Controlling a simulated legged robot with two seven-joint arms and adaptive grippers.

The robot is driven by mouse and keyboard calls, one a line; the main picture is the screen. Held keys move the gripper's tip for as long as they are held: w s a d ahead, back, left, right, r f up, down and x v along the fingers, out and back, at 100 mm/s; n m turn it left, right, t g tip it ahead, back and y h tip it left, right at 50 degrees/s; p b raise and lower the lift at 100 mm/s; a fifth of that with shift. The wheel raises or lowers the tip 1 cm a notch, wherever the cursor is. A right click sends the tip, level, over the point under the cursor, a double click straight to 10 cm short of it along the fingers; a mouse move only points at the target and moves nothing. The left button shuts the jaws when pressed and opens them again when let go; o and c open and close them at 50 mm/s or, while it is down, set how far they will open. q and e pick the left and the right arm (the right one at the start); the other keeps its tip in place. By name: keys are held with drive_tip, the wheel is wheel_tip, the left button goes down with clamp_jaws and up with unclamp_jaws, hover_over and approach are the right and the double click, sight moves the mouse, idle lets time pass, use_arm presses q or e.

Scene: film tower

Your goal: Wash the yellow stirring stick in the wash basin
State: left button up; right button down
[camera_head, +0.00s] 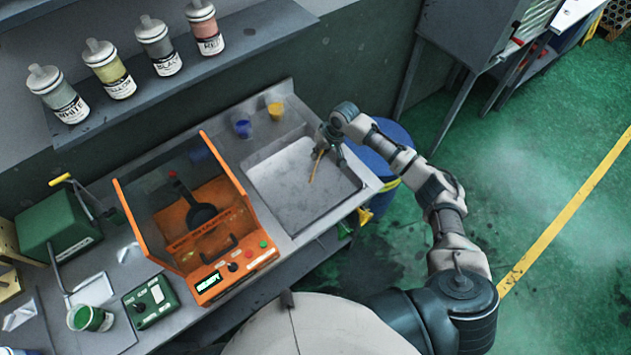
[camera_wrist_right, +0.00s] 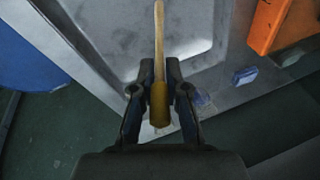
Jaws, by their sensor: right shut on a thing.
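The yellow stirring stick (camera_head: 316,166) is a thin rod over the wash basin in the head view. In the right wrist view its yellow handle end (camera_wrist_right: 159,104) sits between my right gripper's fingers (camera_wrist_right: 158,92), and its pale wooden shaft (camera_wrist_right: 159,40) points over the basin. My right gripper (camera_head: 329,142) is shut on it at the far right of the basin. The wash basin (camera_head: 300,185) is a shallow grey sink in the counter, also seen in the right wrist view (camera_wrist_right: 110,30). I cannot tell whether the stick touches its floor. My left gripper is not in view.
An orange machine (camera_head: 215,225) with a clear shield stands left of the basin. A blue cup (camera_head: 243,128) and a yellow cup (camera_head: 275,110) stand behind the basin. A blue barrel (camera_head: 392,140) is to the right. Several bottles line the shelf (camera_head: 185,75) above.

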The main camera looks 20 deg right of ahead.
idle(0.3)
wheel_tip(320, 180, up, 2)
drive_tip(key=shift+r+p, duration=0.1)
drive_tip(key=shift+p, duration=0.7)
drive_tip(key=shift+r, duration=0.9)
drive_tip(key=shift+f, duration=0.1)
